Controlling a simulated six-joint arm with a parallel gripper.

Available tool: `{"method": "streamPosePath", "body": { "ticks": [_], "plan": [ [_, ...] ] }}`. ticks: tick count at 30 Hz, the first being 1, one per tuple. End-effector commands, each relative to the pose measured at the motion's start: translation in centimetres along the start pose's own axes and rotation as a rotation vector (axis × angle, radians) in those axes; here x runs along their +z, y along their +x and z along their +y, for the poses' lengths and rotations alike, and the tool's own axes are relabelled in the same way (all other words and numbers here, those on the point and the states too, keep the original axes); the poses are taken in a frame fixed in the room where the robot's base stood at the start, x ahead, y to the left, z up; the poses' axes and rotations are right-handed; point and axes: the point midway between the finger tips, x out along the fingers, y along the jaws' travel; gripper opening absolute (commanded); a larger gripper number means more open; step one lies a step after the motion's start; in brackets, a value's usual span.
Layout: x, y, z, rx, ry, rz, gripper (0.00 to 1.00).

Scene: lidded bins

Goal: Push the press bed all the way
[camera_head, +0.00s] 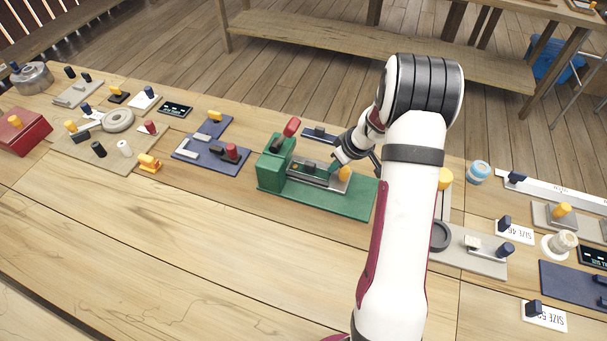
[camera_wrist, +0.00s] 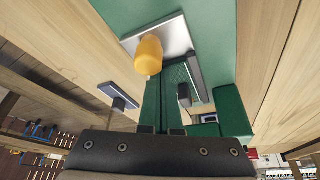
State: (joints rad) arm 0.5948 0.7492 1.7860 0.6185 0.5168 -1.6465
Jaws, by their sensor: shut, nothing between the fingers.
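The press (camera_head: 272,163) is a green block on a green base plate, with a red-handled lever on top. Its bed (camera_head: 322,183) is a light metal plate with a yellow knob (camera_head: 345,173) near its right end. In the wrist view the plate (camera_wrist: 172,36) and the yellow knob (camera_wrist: 148,56) show at the upper middle. My gripper (camera_head: 335,168) is shut and empty, low over the bed beside the knob. In the wrist view its green fingers (camera_wrist: 178,72) point at the plate, just right of the knob. I cannot tell whether they touch the bed or knob.
A blue plate with a red knob (camera_head: 231,151) lies left of the press. A small dark plate (camera_head: 318,135) lies behind it. A grey fixture (camera_head: 470,250) stands to the right. The wooden table in front of the press is clear.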

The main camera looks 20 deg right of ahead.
Motion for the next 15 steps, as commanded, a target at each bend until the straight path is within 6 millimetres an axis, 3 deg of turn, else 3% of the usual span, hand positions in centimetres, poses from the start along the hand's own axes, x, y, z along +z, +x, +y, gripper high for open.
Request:
{"method": "streamPosePath", "body": {
  "ticks": [15],
  "plan": [
    [1.3,-0.5,0.8,0.001,0.002,0.0,0.0]
  ]
}}
